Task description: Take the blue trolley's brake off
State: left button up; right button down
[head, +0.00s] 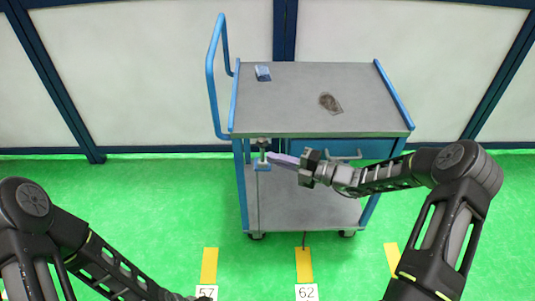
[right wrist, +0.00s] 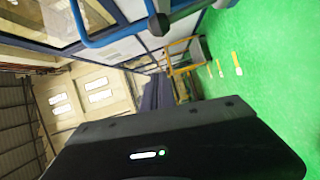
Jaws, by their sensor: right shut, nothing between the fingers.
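The blue trolley (head: 320,137) stands ahead in the head view, with a grey top, a lower shelf and a blue push handle (head: 211,75) at its left. A small upright fitting with a blue plate (head: 262,166), perhaps the brake, is at its front left, below the top. My right gripper (head: 273,157) is shut and empty, its tips close beside this fitting; I cannot tell whether they touch. In the right wrist view, a dark round knob on a bar (right wrist: 160,23) shows near blue tubing.
A small blue item (head: 263,73) and a brown flat piece (head: 330,103) lie on the trolley's top. A blue drawer (head: 330,149) sits under it. White panels with dark blue posts stand behind. Green floor with yellow marks is clear in front.

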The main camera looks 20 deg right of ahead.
jog(key=v, duration=0.6)
jog(key=shift+d+b, duration=0.3)
jog(key=shift+b, duration=0.1)
jog(key=s+a+f+n+g+h, duration=0.2)
jog(key=s+f+n+g+h, duration=0.15)
jog(key=s+f+n, duration=0.55)
jog(key=s+a+f+n+g+h, duration=0.25)
jog(key=s+f+n+g, duration=0.25)
jog(key=f+n, duration=0.65)
jog(key=s+a+f+n+g+h, duration=0.1)
jog(key=s+a+n, duration=0.5)
jog(key=n, duration=0.5)
jog(key=s+a+f+n+g+h, duration=0.1)
jog(key=s+a+f+n+h, duration=0.1)
jog(key=s+a+n, duration=0.4)
jog(key=s+n, duration=0.2)
jog(key=n, duration=0.3)
jog(key=shift+s+a+f, duration=0.25)
jog(key=shift+a+f, duration=0.05)
